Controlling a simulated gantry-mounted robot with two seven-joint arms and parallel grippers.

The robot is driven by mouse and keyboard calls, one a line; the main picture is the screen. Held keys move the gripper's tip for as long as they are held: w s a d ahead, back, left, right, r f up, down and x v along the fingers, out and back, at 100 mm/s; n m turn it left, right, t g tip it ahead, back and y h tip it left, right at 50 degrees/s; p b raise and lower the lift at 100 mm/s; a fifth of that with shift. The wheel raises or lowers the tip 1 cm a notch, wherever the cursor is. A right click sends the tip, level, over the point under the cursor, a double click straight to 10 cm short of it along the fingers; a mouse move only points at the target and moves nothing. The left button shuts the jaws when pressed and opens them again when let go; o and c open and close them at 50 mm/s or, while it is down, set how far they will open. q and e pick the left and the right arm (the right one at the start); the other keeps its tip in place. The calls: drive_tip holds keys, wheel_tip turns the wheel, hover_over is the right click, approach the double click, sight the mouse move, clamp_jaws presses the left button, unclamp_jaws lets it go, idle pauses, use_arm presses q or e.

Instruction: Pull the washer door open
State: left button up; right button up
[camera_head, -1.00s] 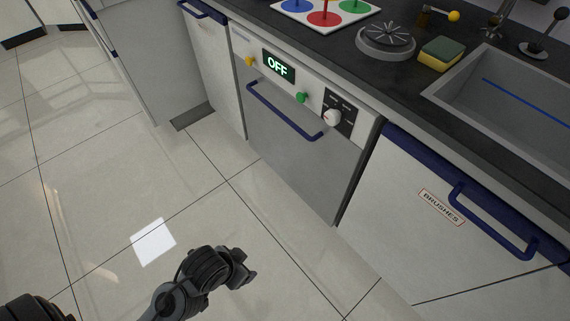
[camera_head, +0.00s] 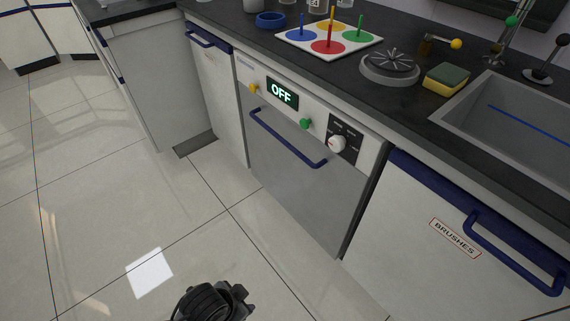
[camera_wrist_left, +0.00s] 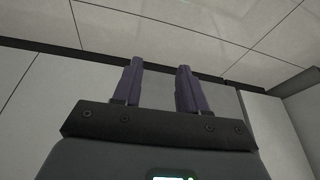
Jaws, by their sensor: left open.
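The washer door (camera_head: 293,182) is a grey front panel under the counter, and it looks shut. A blue bar handle (camera_head: 287,139) runs across its upper part. Above it, the panel has a display (camera_head: 282,93) reading OFF, a yellow button, a green button and a white dial. My left gripper (camera_head: 243,297) is low at the bottom edge of the head view, apart from the door and its handle. In the left wrist view, the two purple fingers of the left gripper (camera_wrist_left: 158,88) stand apart with nothing between them. My right gripper is not in view.
A drawer front labelled BRUSHES (camera_head: 454,238) with a blue handle is right of the washer. The dark counter (camera_head: 405,102) above holds a peg board (camera_head: 310,48), a sponge (camera_head: 446,77) and a sink (camera_head: 510,122). The tiled floor (camera_head: 90,210) in front is clear.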

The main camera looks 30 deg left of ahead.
use_arm(q)
drive_tip(key=w+d+f+m+t+h+p, duration=0.1)
drive_tip(key=w+d+m+t, duration=0.15)
drive_tip(key=w, duration=0.25)
drive_tip(key=w+d+f+m+t, duration=0.1)
drive_tip(key=w+f+m+t, duration=0.1)
drive_tip(key=w+t, duration=0.15)
drive_tip(key=m+t+h+p, duration=0.3)
drive_tip(key=m+t+p, duration=0.2)
drive_tip(key=m+p, duration=0.95)
approach(277, 138)
drive_tip(key=shift+b+x, duration=3.05)
drive_tip(key=shift+x, duration=2.35)
